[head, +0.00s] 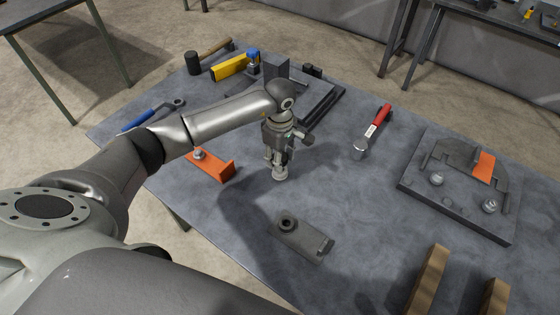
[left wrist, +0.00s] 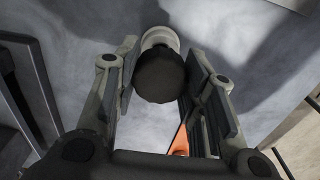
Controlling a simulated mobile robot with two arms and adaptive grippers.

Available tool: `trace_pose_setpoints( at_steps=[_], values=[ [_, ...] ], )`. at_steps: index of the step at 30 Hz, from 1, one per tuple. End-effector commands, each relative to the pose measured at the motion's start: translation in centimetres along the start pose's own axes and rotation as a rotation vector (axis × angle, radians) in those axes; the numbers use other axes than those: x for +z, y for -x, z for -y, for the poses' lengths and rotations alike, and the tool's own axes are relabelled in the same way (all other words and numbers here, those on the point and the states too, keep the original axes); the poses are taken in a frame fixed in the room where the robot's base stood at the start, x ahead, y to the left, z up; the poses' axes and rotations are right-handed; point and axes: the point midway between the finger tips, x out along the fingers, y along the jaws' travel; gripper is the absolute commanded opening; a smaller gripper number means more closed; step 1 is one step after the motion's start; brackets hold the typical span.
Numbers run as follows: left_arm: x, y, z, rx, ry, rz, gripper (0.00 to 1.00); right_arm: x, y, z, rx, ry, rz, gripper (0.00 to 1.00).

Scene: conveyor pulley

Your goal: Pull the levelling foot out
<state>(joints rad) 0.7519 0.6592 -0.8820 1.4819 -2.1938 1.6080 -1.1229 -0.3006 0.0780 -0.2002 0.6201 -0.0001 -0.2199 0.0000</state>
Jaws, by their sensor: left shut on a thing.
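My left gripper (head: 279,163) is shut on the levelling foot (head: 280,174), whose pale metal end shows below the fingertips. In the left wrist view the foot (left wrist: 160,70) has a dark round end towards the camera and a pale metal part beyond. It sits between the two fingers, and bare table shows around it. The foot is apart from the dark grey bracket (head: 312,243) with a round socket, which lies nearer the front. I cannot tell whether the foot touches the table. My right gripper is not in view.
An orange bracket (head: 215,168) with a bolt lies left of the gripper. Wooden blocks (head: 427,279) stand at the front right. The table (head: 350,190) is clear between them.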

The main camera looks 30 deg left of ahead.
Motion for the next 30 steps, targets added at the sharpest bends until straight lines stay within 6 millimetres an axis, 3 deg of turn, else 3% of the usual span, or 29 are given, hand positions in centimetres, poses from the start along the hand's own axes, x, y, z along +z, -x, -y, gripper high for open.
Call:
trace_pose_setpoints(
  at_steps=[30],
  values=[
    [0.0, 1.3, 0.0, 0.0, -0.001, 0.0, 0.0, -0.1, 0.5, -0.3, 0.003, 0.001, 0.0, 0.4]
  ],
)
